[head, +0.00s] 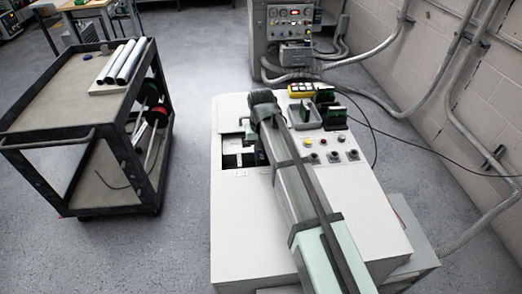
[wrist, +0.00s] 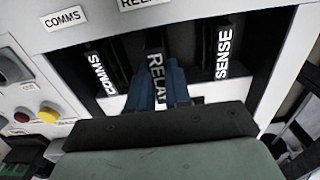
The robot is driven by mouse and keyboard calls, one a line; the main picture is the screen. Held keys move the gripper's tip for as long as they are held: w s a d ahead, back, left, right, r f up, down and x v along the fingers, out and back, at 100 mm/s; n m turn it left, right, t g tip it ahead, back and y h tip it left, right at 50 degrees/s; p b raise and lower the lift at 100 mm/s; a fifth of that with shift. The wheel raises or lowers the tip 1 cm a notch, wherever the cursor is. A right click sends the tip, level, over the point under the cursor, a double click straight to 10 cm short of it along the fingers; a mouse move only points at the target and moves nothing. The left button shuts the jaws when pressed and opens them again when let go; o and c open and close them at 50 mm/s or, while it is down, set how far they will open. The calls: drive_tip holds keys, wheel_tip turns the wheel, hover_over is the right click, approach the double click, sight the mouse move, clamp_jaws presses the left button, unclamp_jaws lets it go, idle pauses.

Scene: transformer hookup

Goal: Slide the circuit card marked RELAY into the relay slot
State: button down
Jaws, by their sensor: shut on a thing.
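The RELAY card (wrist: 156,66), dark with white lettering, is between the blue fingers of my gripper (wrist: 160,88) in the wrist view. My gripper is shut on it. The card's far end reaches into the dark opening (wrist: 131,48) below the partly cut-off RELAY label (wrist: 140,3). How deep it sits in the relay slot I cannot tell. In the head view my arm covers the card and part of the recess (head: 229,161) in the white console (head: 240,215).
The COMMS card (wrist: 98,72) stands left of the RELAY card and the SENSE card (wrist: 222,52) stands right of it, both close. Buttons (wrist: 47,114) lie to the left. Green cards (head: 334,115) stand in a tray behind my arm. A cart (head: 88,100) stands at the left.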

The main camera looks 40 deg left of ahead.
drive_tip(key=shift+f, duration=1.35)
drive_tip(key=c, duration=1)
unclamp_jaws()
drive_tip(key=shift+r, duration=0.15)
drive_tip(key=shift+r, duration=2.35)
drive_tip(key=shift+r, duration=0.1)
wheel_tip(320, 180, up, 14)
drive_tip(key=shift+f, duration=0.2)
